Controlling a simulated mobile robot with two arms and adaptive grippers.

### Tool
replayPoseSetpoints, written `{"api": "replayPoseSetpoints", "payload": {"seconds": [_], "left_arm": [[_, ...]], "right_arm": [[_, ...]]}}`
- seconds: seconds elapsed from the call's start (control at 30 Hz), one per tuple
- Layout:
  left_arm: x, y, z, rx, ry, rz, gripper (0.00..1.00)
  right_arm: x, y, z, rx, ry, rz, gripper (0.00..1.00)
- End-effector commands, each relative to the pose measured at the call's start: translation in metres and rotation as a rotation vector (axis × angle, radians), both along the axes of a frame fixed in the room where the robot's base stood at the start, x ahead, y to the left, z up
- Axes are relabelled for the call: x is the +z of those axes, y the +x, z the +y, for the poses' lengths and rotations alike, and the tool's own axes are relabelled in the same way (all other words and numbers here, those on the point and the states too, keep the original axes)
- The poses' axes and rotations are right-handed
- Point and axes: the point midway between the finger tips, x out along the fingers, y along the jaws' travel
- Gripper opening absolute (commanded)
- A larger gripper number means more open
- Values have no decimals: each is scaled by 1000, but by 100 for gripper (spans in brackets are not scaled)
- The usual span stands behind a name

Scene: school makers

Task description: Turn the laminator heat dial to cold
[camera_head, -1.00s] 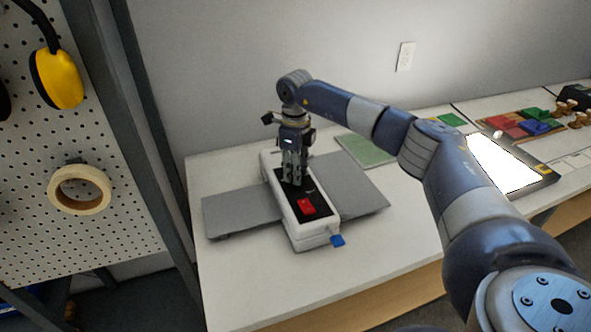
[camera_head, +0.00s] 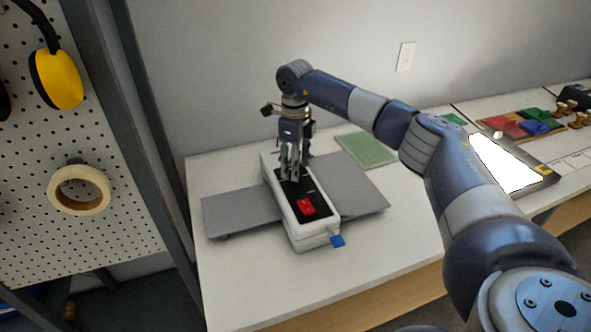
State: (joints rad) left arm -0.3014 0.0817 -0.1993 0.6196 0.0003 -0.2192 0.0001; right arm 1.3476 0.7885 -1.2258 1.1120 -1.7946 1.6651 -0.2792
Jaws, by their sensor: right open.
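The laminator (camera_head: 318,238) is a white box with a black top panel and grey trays out to both sides, on the white table. A red switch (camera_head: 306,207) sits near the front of its panel, and a blue tab (camera_head: 337,240) sticks out at its front right corner. My right gripper (camera_head: 291,176) points down over the rear part of the panel, with its fingers open. I cannot make out the heat dial; the fingers cover that part of the panel. I cannot tell whether the fingers touch anything. My left gripper is not in view.
The white table (camera_head: 370,260) is clear in front of the laminator. A green mat (camera_head: 366,150) lies behind it. A lit panel (camera_head: 503,165) and coloured blocks (camera_head: 525,123) are at the right. A pegboard (camera_head: 90,130) with yellow earmuffs (camera_head: 60,79) and a tape roll (camera_head: 79,190) stands at the left.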

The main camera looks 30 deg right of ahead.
Motion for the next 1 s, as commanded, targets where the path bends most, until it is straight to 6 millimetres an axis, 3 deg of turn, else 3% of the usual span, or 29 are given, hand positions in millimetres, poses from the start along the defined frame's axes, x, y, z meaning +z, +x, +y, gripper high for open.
{"api": "replayPoseSetpoints", "payload": {"seconds": [0.2,0.4,0.6,1.0], "left_arm": [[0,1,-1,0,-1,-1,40],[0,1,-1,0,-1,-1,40],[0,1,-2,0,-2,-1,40],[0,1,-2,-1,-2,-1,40]], "right_arm": [[50,1,0,0,1,-4,47],[83,1,0,1,2,-3,47],[95,0,0,1,1,1,47],[96,0,0,1,1,1,47]]}}
